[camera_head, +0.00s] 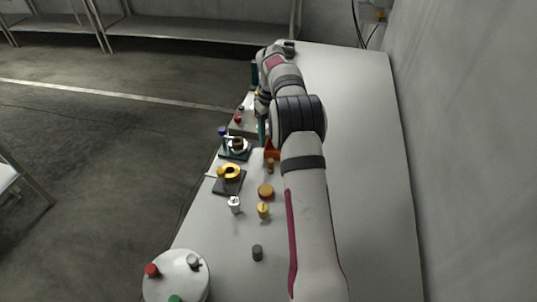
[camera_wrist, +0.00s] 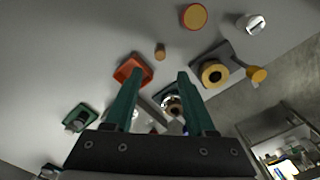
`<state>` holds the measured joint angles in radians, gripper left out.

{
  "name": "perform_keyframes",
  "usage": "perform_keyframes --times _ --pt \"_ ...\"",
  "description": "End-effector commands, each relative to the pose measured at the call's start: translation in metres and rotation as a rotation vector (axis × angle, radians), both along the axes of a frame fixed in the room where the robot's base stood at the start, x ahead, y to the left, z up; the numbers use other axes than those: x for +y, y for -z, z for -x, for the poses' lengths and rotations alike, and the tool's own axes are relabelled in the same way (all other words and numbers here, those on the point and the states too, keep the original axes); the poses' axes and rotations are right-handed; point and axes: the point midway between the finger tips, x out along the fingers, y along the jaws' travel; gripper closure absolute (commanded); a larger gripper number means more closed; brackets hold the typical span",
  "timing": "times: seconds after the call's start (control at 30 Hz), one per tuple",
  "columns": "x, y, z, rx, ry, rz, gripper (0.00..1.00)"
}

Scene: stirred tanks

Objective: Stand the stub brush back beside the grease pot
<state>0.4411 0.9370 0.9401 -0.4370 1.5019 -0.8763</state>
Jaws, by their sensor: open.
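A short brown peg (camera_head: 270,166), which may be the stub brush, stands on the table just nearer than an orange-red tray (camera_head: 272,153). It also shows in the wrist view (camera_wrist: 160,52). A round amber-topped pot (camera_head: 265,191), probably the grease pot, stands nearer still, apart from the peg; the wrist view has it at the top (camera_wrist: 193,16). My gripper (camera_wrist: 161,73) is open and empty, its green fingers apart. In the head view its fingers (camera_head: 262,132) hang near the tray, partly hidden by my arm.
A yellow ring on a dark plate (camera_head: 229,173) and a silver vessel on a plate (camera_head: 237,148) line the left edge. A white cylinder (camera_head: 235,204), a yellow piece (camera_head: 263,210) and a grey cylinder (camera_head: 257,253) stand nearer. The table's right side is clear.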

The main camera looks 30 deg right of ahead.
Motion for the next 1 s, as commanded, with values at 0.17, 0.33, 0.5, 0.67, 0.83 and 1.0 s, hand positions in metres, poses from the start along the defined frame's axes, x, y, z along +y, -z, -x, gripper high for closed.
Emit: perform_keyframes --times 0.17,0.33,0.5,0.67,0.83,1.0 --pt "0.006 -0.009 0.001 -0.002 0.005 -0.002 0.45" --pt "0.085 -0.079 0.045 -0.011 0.097 -0.037 0.45" --pt "0.194 -0.129 0.174 0.002 0.265 -0.095 0.45" --pt "0.249 -0.111 0.299 0.034 0.406 -0.136 0.45" --pt "0.263 -0.087 0.353 0.056 0.475 -0.151 0.45" --pt "0.263 -0.085 0.356 0.06 0.482 -0.151 0.45"
